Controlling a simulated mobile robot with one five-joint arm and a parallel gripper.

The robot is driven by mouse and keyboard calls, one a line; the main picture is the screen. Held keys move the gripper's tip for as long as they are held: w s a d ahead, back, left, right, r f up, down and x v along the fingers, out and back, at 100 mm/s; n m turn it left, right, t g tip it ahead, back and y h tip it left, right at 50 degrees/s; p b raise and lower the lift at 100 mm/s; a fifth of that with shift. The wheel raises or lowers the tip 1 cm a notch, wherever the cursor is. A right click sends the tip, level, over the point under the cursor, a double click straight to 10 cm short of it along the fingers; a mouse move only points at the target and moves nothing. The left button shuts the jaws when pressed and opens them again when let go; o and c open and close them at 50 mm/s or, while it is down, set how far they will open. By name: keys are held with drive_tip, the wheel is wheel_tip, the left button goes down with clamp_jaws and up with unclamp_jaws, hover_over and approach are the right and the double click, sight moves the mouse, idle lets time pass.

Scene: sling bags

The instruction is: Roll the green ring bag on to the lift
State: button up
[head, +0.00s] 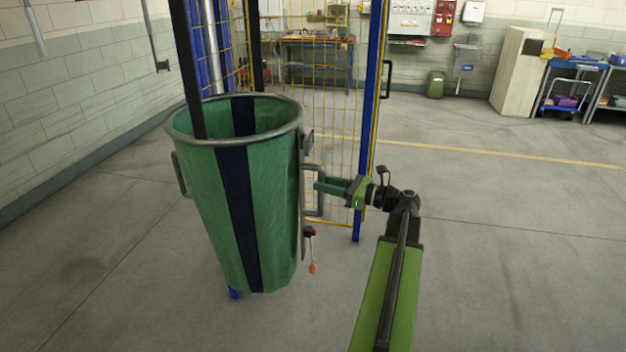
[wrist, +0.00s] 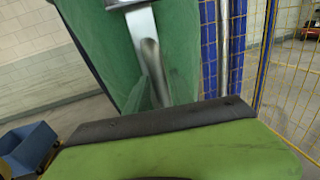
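The green ring bag (head: 205,205) stands at left centre in the head view, a tall tapered bag with a dark stripe and a grey metal rim. A blue castor shows under it. A grey loop handle (head: 320,204) is on its right side; a metal bar (wrist: 150,68) shows against the green cloth in the wrist view. My gripper (head: 318,187) reaches from the right, its fingers at this handle. Whether they are closed round it is not clear. The lift (head: 368,120), a cage of blue posts and yellow mesh, stands just behind the bag.
A black post (head: 187,65) crosses the bag's rim. An orange pull (head: 312,268) hangs beside the bag. A block wall (head: 75,90) is on the left. A workbench (head: 318,42) and a cabinet (head: 520,70) stand far back. The floor at right is clear.

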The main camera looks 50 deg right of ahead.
drive_tip(key=x, duration=0.4)
drive_tip(key=shift+w+a, duration=0.1)
drive_tip(key=shift+w, duration=0.2)
clamp_jaws()
idle(1.1)
